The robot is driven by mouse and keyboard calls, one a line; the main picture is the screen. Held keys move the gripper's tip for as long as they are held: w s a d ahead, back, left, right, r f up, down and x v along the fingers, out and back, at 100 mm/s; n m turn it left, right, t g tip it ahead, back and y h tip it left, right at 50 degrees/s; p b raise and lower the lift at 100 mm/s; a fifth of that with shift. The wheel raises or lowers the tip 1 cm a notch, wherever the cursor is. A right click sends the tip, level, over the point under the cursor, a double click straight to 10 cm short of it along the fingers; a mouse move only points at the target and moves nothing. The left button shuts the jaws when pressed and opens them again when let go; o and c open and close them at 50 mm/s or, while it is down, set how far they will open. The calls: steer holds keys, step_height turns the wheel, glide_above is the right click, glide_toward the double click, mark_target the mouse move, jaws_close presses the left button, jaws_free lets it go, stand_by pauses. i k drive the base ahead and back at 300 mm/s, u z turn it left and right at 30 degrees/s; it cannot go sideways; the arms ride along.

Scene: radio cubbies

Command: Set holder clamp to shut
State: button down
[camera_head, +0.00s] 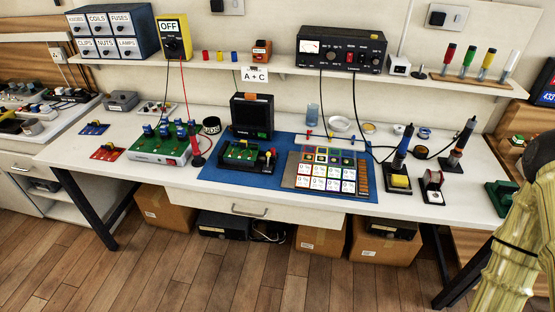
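A black board holder (223,167) sits on the blue mat (215,171) near the middle of the workbench, with a green circuit board (241,152) in it. A small red-tipped part (272,153) stands at its right end and may be the holder's clamp. It is too small to tell whether the clamp is open or shut. My gripper is not in view, so its state and its distance from the holder do not show.
A black box (251,117) stands behind the holder. A shelf (285,70) with a black power supply (341,48) and hanging cables runs above.

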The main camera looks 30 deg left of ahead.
mark_target(273, 156)
steer(key=k, duration=0.4)
steer(key=u, duration=1.05)
steer(key=i, duration=0.45)
steer(key=u, duration=0.05)
